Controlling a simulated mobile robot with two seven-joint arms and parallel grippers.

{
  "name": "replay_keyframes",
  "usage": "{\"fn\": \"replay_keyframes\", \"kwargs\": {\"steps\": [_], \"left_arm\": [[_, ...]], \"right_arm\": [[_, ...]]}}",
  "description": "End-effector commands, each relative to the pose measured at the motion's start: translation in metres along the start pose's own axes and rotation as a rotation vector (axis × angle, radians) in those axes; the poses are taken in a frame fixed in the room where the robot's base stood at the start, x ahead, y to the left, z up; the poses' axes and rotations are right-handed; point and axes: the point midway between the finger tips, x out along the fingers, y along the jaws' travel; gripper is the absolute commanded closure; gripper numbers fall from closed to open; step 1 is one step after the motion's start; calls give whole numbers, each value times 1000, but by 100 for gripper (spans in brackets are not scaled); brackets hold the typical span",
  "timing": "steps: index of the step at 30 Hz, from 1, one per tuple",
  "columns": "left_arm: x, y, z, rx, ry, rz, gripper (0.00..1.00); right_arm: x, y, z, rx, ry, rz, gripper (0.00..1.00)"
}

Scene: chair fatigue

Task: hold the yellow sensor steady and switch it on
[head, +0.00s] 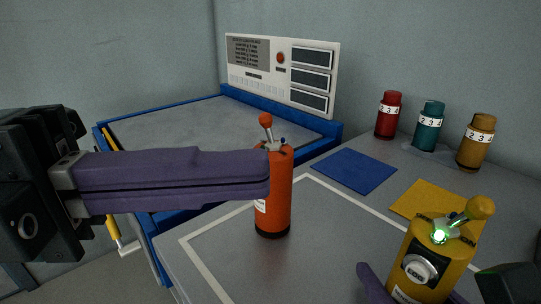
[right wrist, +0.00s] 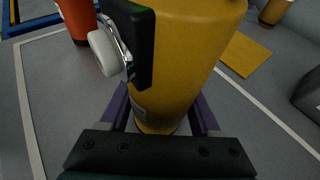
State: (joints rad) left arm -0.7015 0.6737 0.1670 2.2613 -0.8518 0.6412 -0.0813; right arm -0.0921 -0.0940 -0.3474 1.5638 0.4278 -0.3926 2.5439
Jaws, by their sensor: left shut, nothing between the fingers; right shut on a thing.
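The yellow sensor (head: 432,258) stands at the lower right in the head view and fills the middle of the right wrist view (right wrist: 190,50). It has a lever with a yellow ball knob (head: 481,207) tilted to the right, a bright green light (head: 439,236) on top and a white dial (head: 420,271) on its side. My right gripper (right wrist: 160,112) is shut on its body, purple fingers on either side. My left gripper (head: 266,172) is shut and empty, reaching in from the left, well away from the yellow sensor. Its fingertips overlap an orange-red sensor in the picture; contact is unclear.
The orange-red sensor (head: 274,207) stands upright on the grey table. Red (head: 388,117), teal (head: 428,128) and brown (head: 476,142) numbered bottles stand at the back right. Blue (head: 354,170) and yellow (head: 424,201) mats lie flat. A blue-framed rig with a control panel (head: 284,68) stands behind.

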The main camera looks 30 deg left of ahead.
Motion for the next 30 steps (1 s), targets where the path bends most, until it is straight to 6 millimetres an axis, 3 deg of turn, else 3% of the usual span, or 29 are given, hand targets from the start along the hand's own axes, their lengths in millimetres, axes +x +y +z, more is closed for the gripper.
{"fn": "replay_keyframes", "kwargs": {"steps": [11,12,21,30], "left_arm": [[-1,0,0,0,0,0,100],[-1,0,0,0,0,0,100],[-1,0,0,0,-1,0,100],[-1,0,0,0,-1,0,100]], "right_arm": [[0,0,-1,0,1,0,99],[0,0,-1,0,1,0,35],[0,0,0,0,1,0,1],[-2,0,0,0,1,0,1]]}}
